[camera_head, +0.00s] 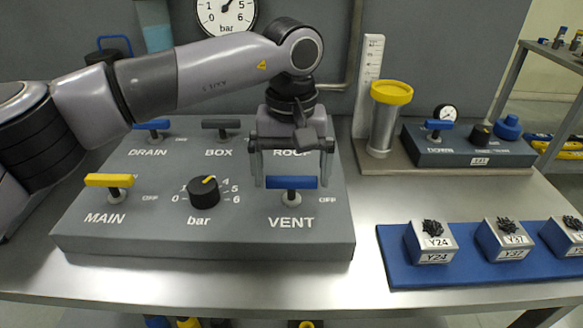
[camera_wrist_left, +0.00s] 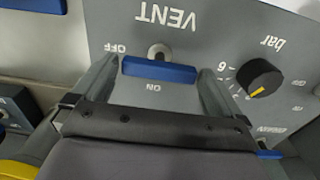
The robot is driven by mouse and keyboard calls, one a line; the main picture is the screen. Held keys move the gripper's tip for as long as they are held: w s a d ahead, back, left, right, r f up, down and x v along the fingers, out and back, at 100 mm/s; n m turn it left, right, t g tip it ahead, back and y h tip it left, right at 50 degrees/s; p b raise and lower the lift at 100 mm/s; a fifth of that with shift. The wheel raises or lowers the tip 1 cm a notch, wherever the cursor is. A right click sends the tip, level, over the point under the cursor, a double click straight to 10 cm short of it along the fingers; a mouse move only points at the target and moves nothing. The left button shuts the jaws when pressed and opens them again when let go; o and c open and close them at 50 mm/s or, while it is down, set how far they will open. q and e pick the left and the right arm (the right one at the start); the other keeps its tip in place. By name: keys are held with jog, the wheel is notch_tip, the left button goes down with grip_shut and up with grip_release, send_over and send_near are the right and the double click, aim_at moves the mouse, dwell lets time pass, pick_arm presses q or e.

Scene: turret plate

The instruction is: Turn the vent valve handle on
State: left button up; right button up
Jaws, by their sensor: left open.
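The vent valve handle (camera_head: 291,182) is a blue bar at the lower right of the grey sloping panel, above the VENT label. The bar lies crosswise, left to right, with an OFF mark off its right end. My left gripper (camera_head: 292,170) is open above it, pointing down, with one finger near each end of the bar. In the left wrist view the blue handle (camera_wrist_left: 160,70) lies between the open fingers (camera_wrist_left: 160,75), not gripped. An ON mark shows on its far side from VENT. Whether a finger touches it I cannot tell. My right gripper is out of view.
The panel also has a yellow MAIN handle (camera_head: 108,180), a black bar knob (camera_head: 204,191), a blue DRAIN handle (camera_head: 152,125) and a dark BOX handle (camera_head: 221,124). My left arm partly covers ROOF. A blue mat (camera_head: 400,273) with labelled blocks lies at right.

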pick_arm(q)
jog(key=shift+f, duration=0.1)
jog(key=c, duration=0.8)
jog(key=shift+o, duration=0.2)
jog(key=shift+n, duration=0.3)
jog(key=n, duration=0.3)
jog(key=shift+n, duration=0.4)
jog(key=n, duration=0.4)
jog(key=shift+b, duration=0.3)
jog(key=n, duration=0.5)
jog(key=shift+n+b, duration=0.45)
jog(key=shift+n, duration=1.75)
jog(key=o, duration=0.8)
jog(key=shift+c, duration=0.2)
